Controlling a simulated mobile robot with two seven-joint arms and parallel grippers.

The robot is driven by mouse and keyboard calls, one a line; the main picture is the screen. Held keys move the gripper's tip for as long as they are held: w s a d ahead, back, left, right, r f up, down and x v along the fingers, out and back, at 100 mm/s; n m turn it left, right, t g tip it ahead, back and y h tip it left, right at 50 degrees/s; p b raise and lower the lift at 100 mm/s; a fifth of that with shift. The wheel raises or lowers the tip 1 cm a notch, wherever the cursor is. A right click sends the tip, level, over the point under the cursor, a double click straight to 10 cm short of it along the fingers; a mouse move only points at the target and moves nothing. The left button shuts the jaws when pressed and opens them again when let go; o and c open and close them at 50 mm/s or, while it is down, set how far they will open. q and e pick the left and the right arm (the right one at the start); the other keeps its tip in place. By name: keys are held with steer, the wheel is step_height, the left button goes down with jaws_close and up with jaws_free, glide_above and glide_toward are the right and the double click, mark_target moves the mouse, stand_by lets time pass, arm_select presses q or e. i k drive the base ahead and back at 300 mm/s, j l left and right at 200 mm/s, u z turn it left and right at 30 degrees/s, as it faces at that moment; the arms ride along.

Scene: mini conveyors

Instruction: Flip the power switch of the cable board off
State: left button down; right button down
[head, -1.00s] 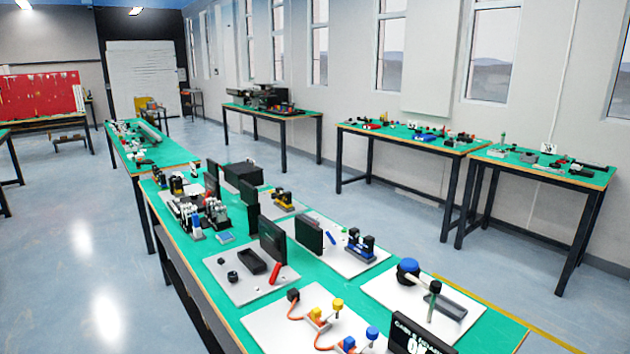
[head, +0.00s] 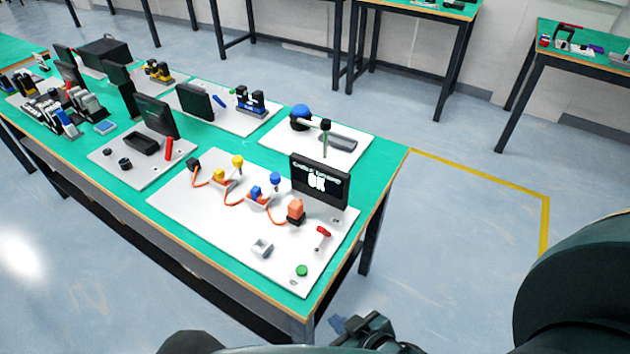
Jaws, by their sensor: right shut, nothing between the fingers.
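The cable board (head: 190,215) is a white panel at the near end of the green table. An orange cable (head: 282,221) winds past yellow and blue clamps to an orange plug (head: 296,212). Its black screen (head: 320,181) shows white text ending in "OK". Near its right edge are a small red-handled lever (head: 323,232), a grey block with a light top (head: 262,248) and a green button (head: 302,270). No label shows which is the power switch, and its position is unclear. My right gripper (head: 345,326) is shut and empty, low beyond the table's near corner, apart from the board. My left gripper is not visible.
Another white board (head: 318,149) with a blue-topped part lies behind the cable board. A board with a black screen (head: 157,115) stands to its left. More equipment crowds the table's far left. The floor to the right is clear, with a yellow line (head: 480,172).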

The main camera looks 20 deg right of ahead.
mark_target(323, 231)
steer(key=z, duration=0.7)
steer(key=i, duration=0.05)
